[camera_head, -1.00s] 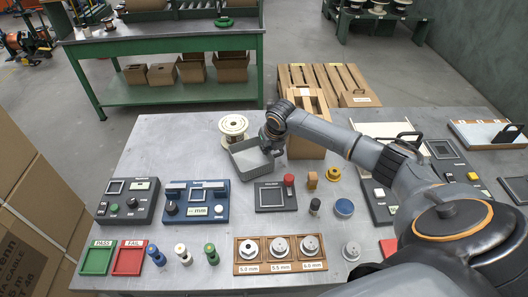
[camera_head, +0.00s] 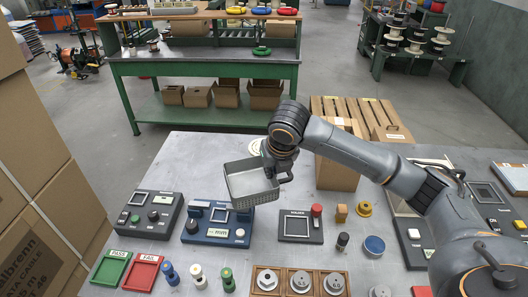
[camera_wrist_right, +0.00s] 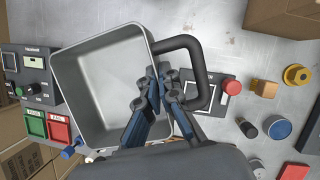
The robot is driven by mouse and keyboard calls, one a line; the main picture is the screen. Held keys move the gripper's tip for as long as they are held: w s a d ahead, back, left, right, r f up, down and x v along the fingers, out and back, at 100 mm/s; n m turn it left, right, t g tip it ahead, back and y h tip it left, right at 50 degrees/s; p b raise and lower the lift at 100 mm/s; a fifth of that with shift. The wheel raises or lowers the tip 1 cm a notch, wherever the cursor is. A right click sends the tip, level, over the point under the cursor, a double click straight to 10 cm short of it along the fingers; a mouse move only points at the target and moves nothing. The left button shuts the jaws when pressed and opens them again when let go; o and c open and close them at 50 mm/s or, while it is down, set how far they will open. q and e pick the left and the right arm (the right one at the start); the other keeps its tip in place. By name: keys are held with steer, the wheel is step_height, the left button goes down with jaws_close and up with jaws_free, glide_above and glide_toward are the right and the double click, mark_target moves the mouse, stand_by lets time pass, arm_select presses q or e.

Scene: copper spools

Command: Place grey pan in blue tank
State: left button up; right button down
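The grey pan (camera_head: 250,182), a rectangular open container with a black loop handle (camera_wrist_right: 203,72), is empty and held above the table, slightly tilted. My right gripper (camera_head: 282,168) is at the pan's right side. In the right wrist view its fingers (camera_wrist_right: 158,88) are closed together at the pan's wall by the handle; they hide the exact contact. My left gripper is not in view. I see no blue tank that I can identify.
Below is the grey metal table (camera_head: 180,160) with a blue meter (camera_head: 212,219), a dark scale (camera_head: 298,228), spools and red and green trays (camera_head: 143,272). A cardboard box (camera_head: 338,172) stands behind my right arm. A green workbench (camera_head: 205,65) stands beyond open floor.

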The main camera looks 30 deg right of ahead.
mark_target(264, 202)
steer(key=shift+s+a+r, duration=0.15)
steer(key=shift+a, duration=0.1)
steer(key=shift+s+a+m+h, duration=0.4)
steer(key=shift+a+m, duration=0.2)
steer(key=shift+m, duration=0.2)
steer(key=s+a+m+g+h, duration=0.1)
steer(key=m, duration=0.2)
steer(key=s+a+f+m+g+h, duration=0.1)
steer(key=s+a+m, duration=0.1)
steer(key=m, duration=0.2)
steer(key=s+a+m+g+h, duration=0.1)
steer(key=s+m, duration=0.1)
steer(key=m, duration=0.1)
steer(key=shift+a+f+m, duration=0.15)
steer(key=shift+a+m, duration=0.1)
steer(key=shift+m, duration=0.05)
steer(key=s+a+m+g+y, duration=0.1)
steer(key=s+m, duration=0.4)
steer(key=m, duration=0.6)
steer(key=s+a+m+g+y, duration=0.1)
steer(key=s+m+g+y, duration=0.2)
steer(key=m, duration=0.8)
steer(key=s+g, duration=0.2)
steer(key=s, duration=0.1)
steer(key=shift+a+r, duration=0.2)
steer(key=shift+r, duration=0.15)
steer(key=shift+d+r, duration=0.1)
